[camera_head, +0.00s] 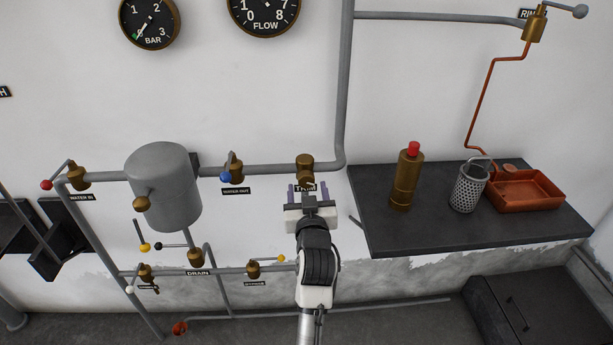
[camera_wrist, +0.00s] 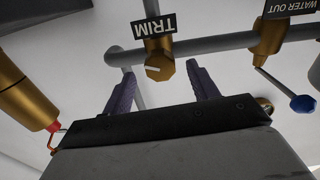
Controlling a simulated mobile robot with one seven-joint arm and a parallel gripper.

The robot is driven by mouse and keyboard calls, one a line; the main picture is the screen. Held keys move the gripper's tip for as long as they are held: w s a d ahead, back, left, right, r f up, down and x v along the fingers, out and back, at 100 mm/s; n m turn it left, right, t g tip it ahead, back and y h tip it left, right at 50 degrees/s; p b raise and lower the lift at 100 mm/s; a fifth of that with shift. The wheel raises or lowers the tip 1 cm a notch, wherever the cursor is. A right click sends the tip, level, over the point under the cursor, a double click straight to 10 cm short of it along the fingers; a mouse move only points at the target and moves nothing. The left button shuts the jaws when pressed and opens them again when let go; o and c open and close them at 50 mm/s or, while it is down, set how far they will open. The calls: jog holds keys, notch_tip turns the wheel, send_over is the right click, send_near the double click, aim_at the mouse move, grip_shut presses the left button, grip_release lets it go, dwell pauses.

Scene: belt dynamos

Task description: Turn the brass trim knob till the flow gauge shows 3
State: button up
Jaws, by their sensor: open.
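The brass trim knob (camera_head: 305,165) is on the grey wall pipe, with the TRIM label just below it, partly hidden by my gripper. In the wrist view the knob (camera_wrist: 159,68) shows a faceted face with a white pointer line. My gripper (camera_head: 307,190) is open in front of and slightly below the knob. In the wrist view its two purple fingers stand either side of the knob, with gaps and no visible contact; the gripper (camera_wrist: 160,84) holds nothing. The flow gauge (camera_head: 264,14) is cut off by the top edge, and I cannot read its needle.
A BAR gauge (camera_head: 150,22) hangs left of the flow gauge. The blue-handled water-out valve (camera_head: 233,170) and a grey tank (camera_head: 168,190) are left of the knob. At right, a dark shelf (camera_head: 420,235) bears a brass bottle (camera_head: 405,183), a mesh cup (camera_head: 468,190) and a copper tray (camera_head: 535,205).

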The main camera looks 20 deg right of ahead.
aim_at(307, 183)
jog(key=shift+p+x, duration=0.35)
jog(key=shift+x, duration=1.7)
jog(key=shift+c, duration=0.3)
jog(key=c, duration=0.9)
jog(key=shift+c, duration=0.2)
jog(key=shift+m, duration=0.4)
jog(key=o, duration=1)
